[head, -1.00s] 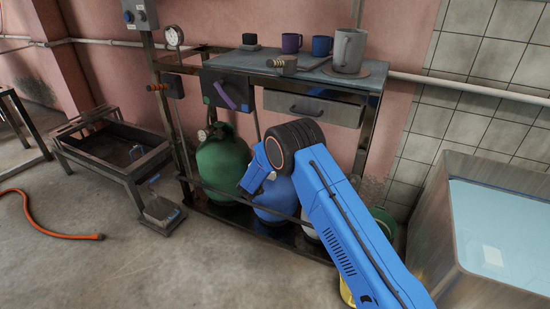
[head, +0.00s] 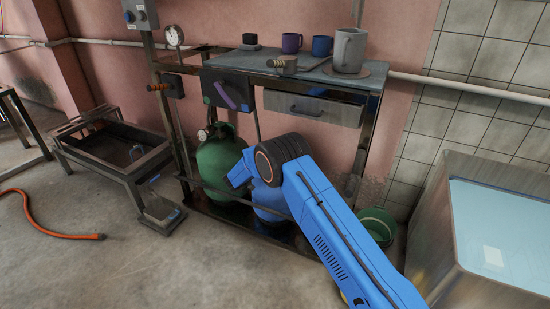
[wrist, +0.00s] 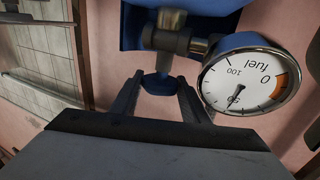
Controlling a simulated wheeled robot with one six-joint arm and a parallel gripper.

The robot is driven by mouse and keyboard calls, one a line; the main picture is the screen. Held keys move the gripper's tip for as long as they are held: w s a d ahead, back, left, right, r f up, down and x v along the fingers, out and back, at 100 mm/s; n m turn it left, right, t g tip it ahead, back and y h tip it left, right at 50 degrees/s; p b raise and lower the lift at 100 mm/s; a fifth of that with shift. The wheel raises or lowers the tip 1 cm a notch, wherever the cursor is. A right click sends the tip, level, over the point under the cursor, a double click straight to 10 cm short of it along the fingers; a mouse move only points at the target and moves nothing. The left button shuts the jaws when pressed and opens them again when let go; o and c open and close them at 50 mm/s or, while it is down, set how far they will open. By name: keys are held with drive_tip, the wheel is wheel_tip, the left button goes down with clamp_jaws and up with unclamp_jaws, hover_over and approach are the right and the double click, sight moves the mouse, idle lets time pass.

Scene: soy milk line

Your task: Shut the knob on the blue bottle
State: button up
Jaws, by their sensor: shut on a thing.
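The blue bottle (head: 269,203) stands on the low shelf under the workbench, partly hidden by my blue arm in the head view. In the wrist view its blue body (wrist: 215,10) fills the top, with a metal valve fitting (wrist: 172,40) below. A small blue knob (wrist: 162,82) sits at the end of that fitting. My gripper (wrist: 160,88) is shut on the knob, with one dark finger on each side of it. A round white fuel gauge (wrist: 250,80) is close to the right finger. In the head view my arm hides the knob.
A green bottle (head: 219,160) stands left of the blue one, behind a front rail. The workbench top (head: 318,72) with mugs is above. A green bucket (head: 378,226) and a water-filled tank (head: 500,225) are to the right. Open floor lies at the front left.

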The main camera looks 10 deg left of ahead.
drive_tip(key=o, duration=1)
drive_tip(key=shift+s, duration=0.1)
drive_tip(key=v, duration=1.7)
drive_tip(key=shift+a, duration=0.15)
